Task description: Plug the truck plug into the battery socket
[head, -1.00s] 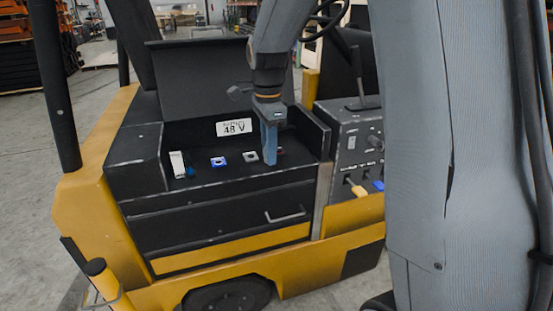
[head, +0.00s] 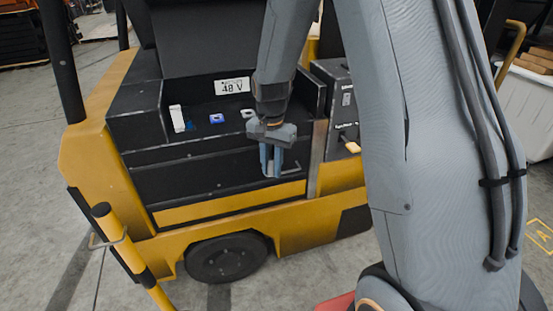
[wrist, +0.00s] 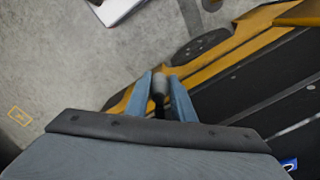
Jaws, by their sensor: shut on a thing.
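My gripper (head: 271,162) points down in front of the truck's dark side, close to the drawer handle. It is shut on a small grey and black piece that looks like the truck plug (wrist: 159,84), seen between the blue fingertips in the wrist view. Fingers and distance hide most of it in the head view. On the black battery deck are a blue socket (head: 217,119) and a pale grey one (head: 248,113), left of and behind my gripper. The blue one also shows in the wrist view (wrist: 289,164). I cannot tell which is the battery socket.
A white upright block (head: 177,119) stands left on the deck. A 48 V label (head: 232,86) is behind the sockets. A control panel (head: 347,100) is at the right. A yellow and black post (head: 118,245) stands at front left.

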